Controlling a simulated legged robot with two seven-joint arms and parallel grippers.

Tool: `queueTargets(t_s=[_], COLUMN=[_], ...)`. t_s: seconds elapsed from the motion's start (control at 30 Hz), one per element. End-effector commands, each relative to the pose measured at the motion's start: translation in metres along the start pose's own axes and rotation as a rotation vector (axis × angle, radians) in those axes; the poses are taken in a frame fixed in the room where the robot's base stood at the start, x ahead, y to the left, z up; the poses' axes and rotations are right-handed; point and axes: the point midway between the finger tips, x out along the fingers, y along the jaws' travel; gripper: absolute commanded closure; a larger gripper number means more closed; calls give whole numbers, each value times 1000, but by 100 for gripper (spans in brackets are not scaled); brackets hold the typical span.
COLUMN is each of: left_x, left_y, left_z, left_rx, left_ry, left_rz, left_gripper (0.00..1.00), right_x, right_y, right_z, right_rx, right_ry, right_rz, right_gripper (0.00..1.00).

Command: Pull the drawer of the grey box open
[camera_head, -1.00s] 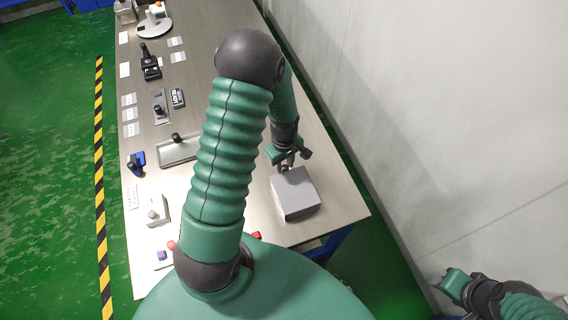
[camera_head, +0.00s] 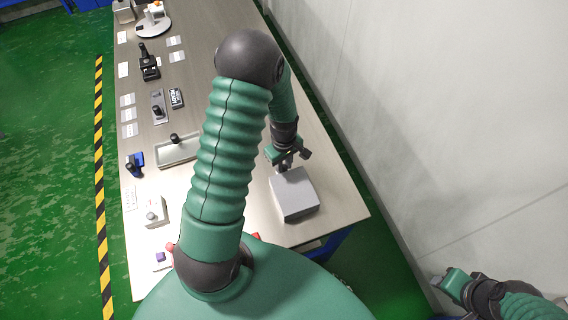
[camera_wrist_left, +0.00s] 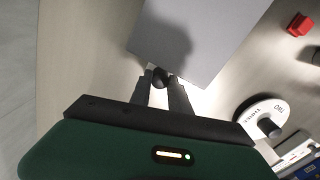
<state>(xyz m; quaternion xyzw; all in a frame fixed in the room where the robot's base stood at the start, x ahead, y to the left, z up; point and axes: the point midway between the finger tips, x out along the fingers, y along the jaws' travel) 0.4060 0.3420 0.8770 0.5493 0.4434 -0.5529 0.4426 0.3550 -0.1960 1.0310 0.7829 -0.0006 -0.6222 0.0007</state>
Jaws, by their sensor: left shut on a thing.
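The grey box (camera_head: 295,194) stands near the right front corner of the table, and its light top also shows in the left wrist view (camera_wrist_left: 205,35). My left gripper (camera_wrist_left: 162,88) is shut on a small dark knob (camera_wrist_left: 161,78) at the side of the box. No gap from an opened drawer can be made out. My right gripper (camera_head: 446,284) is off the table at the lower right, and its fingers are not clear.
The table (camera_head: 335,195) carries several devices along its left side, among them a shallow tray (camera_head: 178,151) and a white box with a knob (camera_head: 154,211). A wall (camera_head: 440,120) rises on the right. A red block (camera_wrist_left: 299,25) shows in the left wrist view.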

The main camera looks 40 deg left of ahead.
Motion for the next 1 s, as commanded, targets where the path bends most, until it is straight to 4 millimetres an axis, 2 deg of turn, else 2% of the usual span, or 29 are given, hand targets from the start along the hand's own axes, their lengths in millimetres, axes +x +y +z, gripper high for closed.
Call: queueTargets(t_s=[0.87,1.0], left_x=[-4,-4], left_y=[2,6], left_z=[-1,-11], left_rx=[0,-3], left_ry=[5,6], left_rz=[7,8], left_gripper=[100,100], right_x=[-1,-1], right_y=[0,0], right_z=[0,0], right_rx=[0,0], right_ry=[0,0], right_rz=[0,0], right_gripper=[55,55])
